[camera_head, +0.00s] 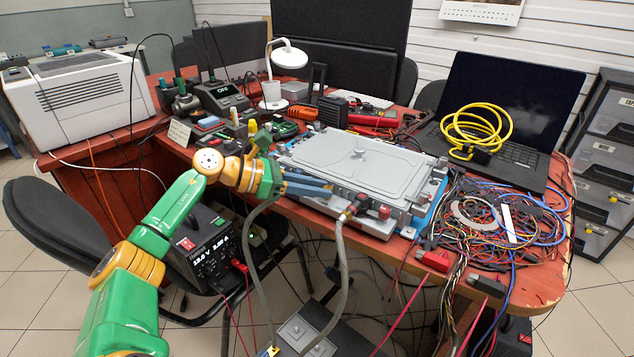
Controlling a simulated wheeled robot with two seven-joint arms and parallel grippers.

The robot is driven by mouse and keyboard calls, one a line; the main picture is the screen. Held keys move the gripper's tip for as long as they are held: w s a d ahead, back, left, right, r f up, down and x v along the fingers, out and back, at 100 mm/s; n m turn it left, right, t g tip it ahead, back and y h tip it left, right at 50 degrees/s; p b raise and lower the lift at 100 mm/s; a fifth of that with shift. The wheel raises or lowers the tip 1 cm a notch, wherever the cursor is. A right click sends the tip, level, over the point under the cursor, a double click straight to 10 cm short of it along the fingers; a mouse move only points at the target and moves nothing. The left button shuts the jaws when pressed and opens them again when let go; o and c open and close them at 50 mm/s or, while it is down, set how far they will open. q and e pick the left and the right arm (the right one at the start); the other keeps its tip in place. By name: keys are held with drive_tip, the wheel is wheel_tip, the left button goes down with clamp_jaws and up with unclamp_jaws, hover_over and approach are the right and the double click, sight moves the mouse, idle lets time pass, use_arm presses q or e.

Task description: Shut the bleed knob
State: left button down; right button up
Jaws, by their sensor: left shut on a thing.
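The grey cold plate (358,166) lies flat on the bench in a blue-edged frame. My left gripper (328,188) is at the plate's front left edge, its blue-grey fingers pointing right. It is shut on a small part there, by its place probably the bleed knob, which the fingers hide. A grey hose (341,262) rises to a brass fitting (346,214) just right of the fingertips. A second grey hose (247,243) curves up behind the fingers, and its upper end is hidden. Red caps (384,212) sit on the plate's front side. My right gripper is out of view.
A tangle of wires (500,222) covers the right of the bench. A laptop (510,110) with a yellow cable coil (478,128) stands behind it. A soldering station (222,98) and a lamp (288,56) stand at the back left. A power supply (210,252) is below the bench.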

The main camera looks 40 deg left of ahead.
use_arm(q)
drive_tip(key=shift+a+m+g+h, duration=0.1)
drive_tip(key=shift+m+g+h, duration=0.2)
drive_tip(key=shift+m+g, duration=0.1)
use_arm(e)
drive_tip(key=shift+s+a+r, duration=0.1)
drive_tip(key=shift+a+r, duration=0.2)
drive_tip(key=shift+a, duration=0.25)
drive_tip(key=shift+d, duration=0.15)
use_arm(q)
drive_tip(key=c, duration=0.7)
unclamp_jaws()
drive_tip(key=shift+r, duration=0.1)
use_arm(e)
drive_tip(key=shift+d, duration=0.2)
